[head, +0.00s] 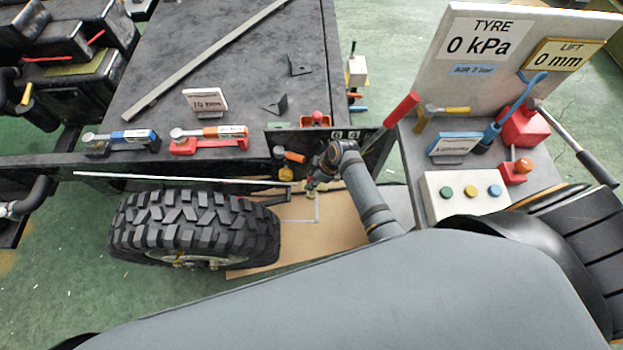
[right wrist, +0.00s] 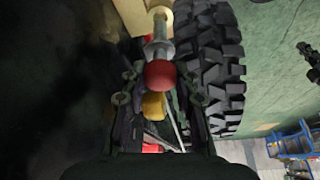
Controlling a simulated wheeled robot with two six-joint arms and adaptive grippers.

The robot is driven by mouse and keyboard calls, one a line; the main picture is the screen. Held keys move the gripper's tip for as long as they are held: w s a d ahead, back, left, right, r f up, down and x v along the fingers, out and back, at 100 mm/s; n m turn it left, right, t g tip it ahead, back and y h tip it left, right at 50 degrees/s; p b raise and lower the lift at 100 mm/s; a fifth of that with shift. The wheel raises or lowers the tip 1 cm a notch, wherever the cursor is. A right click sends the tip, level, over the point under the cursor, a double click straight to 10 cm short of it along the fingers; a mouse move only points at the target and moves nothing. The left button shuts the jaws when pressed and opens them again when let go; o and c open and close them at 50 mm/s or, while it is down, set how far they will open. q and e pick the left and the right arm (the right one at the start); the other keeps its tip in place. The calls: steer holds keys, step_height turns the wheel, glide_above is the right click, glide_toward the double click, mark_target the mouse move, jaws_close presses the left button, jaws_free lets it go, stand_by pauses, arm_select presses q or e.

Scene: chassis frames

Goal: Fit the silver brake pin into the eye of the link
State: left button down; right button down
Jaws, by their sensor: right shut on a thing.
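In the head view my right gripper (head: 314,181) is low beside the chassis side plate, right of the tyre. In the right wrist view the silver brake pin (right wrist: 158,46) has a collar and a red ball knob (right wrist: 160,74). The fingers of my right gripper (right wrist: 159,88) are on both sides of the knob and shut on the pin. The pin's far end points at a pale yellow part (right wrist: 158,8). I cannot tell whether this is the link, or whether the pin is in an eye. In the head view the gripper mostly hides the pin. My left gripper is not in view.
The black tyre (head: 195,228) stands close left of my gripper. A thin pale rod (head: 180,179) runs above it. Cardboard (head: 335,248) lies on the floor. The chassis deck (head: 225,60) carries blue and red clamp-like tools. A bench with a gauge board (head: 480,45) is at right.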

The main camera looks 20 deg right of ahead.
steer(key=shift+p, duration=0.35)
steer(key=shift+f+b, duration=2.05)
steer(key=shift+f, duration=1.05)
steer(key=c, duration=0.9)
jaws_free()
steer(key=shift+r, duration=0.1)
steer(key=shift+c, duration=0.2)
steer(key=v, duration=1.2)
